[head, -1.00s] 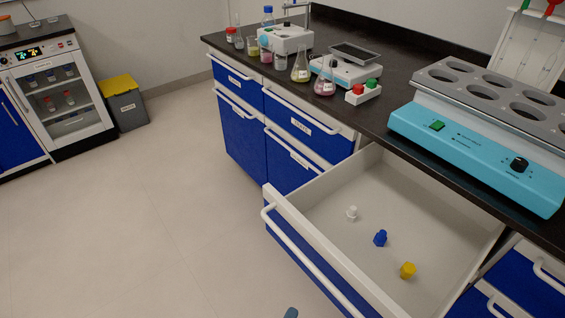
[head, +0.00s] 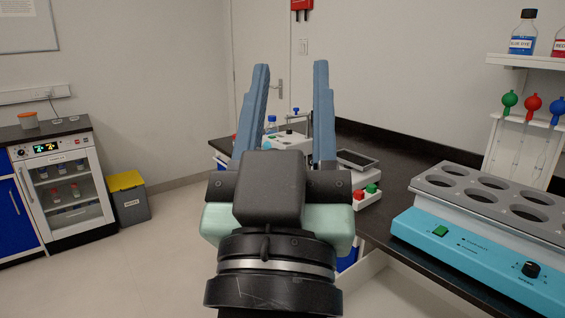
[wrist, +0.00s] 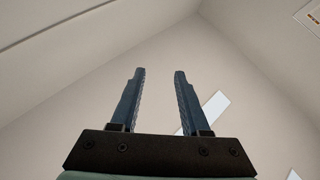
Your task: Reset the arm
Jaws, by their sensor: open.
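My gripper (head: 291,72) is raised in the middle of the head view, with its two blue-grey fingers pointing up. The fingers stand wide apart with nothing between them. In the wrist view, my gripper (wrist: 160,75) is also open and empty, against the bare walls and ceiling.
A blue multi-hole heater (head: 455,255) sits on the black bench at right. A rack (head: 525,150) with coloured bulbs stands behind it, below a shelf with bottles. A glass-door cabinet (head: 68,195) and a yellow-lidded bin (head: 129,198) are at left. Floor between is clear.

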